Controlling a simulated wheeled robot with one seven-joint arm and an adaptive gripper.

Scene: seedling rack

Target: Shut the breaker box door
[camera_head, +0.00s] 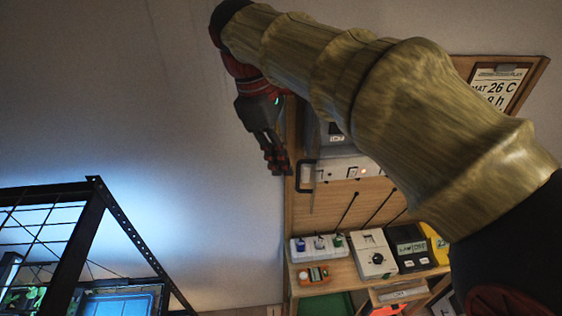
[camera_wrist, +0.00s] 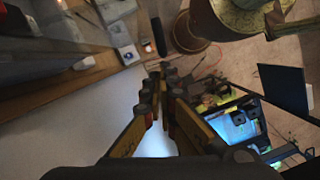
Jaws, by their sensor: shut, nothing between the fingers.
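The breaker box (camera_head: 345,170) is on the wooden board, partly hidden behind my arm. Its pale front with switches and a small red light shows below the arm. A thin grey upright edge with a black handle (camera_head: 306,176) stands at its left side; this looks like the door seen nearly edge-on, standing open. My gripper (camera_head: 277,165) is shut and empty, pointing down just left of the board and the handle. In the wrist view the shut fingers (camera_wrist: 168,76) point away over the white wall. A blurred grey shape fills that view's upper left; I cannot tell whether it is the door.
A shelf below the box holds a unit with coloured knobs (camera_head: 320,246), a dial box (camera_head: 374,257) and a meter (camera_head: 413,252). A black rack (camera_head: 92,220) stands at the lower left. A framed notice (camera_head: 498,88) hangs at the upper right. Bare wall lies left of my gripper.

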